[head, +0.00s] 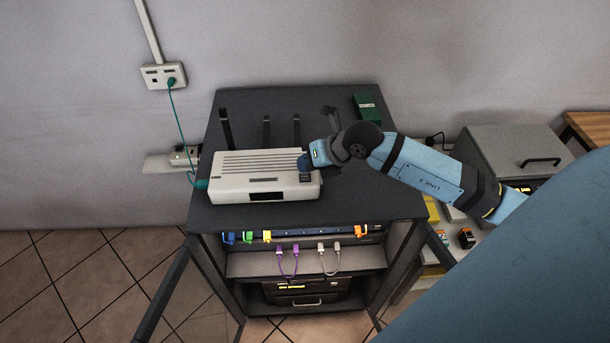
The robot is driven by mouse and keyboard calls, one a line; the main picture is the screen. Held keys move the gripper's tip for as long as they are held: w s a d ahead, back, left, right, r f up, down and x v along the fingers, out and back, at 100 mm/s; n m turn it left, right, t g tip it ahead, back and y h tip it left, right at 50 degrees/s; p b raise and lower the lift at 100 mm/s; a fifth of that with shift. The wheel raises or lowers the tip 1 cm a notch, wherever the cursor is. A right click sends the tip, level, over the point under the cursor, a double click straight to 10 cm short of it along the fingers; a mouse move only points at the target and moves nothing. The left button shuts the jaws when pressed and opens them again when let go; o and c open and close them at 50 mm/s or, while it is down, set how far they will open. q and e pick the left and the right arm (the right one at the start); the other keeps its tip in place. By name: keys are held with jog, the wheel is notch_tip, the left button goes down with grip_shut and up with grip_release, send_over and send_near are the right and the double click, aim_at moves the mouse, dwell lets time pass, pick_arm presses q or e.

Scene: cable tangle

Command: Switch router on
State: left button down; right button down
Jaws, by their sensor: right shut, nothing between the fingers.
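The white router (262,187) lies on the dark top of the cabinet, with several black antennas (226,128) standing up behind it. A teal cable (179,125) runs from the wall socket (163,76) down to the router's left end. My right gripper (304,164) is shut and empty at the router's right end, by its top right edge. Its fingertips are small here, and I cannot tell whether they touch the router. My left gripper is out of view.
The cabinet top (370,190) is clear to the right of the router. A dark green box (367,108) sits at its back right. The cabinet doors stand open. A grey printer-like box (515,150) stands right.

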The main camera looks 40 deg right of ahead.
aim_at(307, 175)
jog(key=shift+f, duration=0.1)
dwell(0.7)
jog(key=shift+f+b, duration=0.3)
jog(key=shift+f, duration=0.4)
dwell(0.8)
jog(key=shift+r, duration=0.15)
jog(key=shift+r+p, duration=0.35)
jog(key=shift+r, duration=0.3)
jog(key=shift+r+p, duration=1.75)
jog(key=shift+r, duration=0.8)
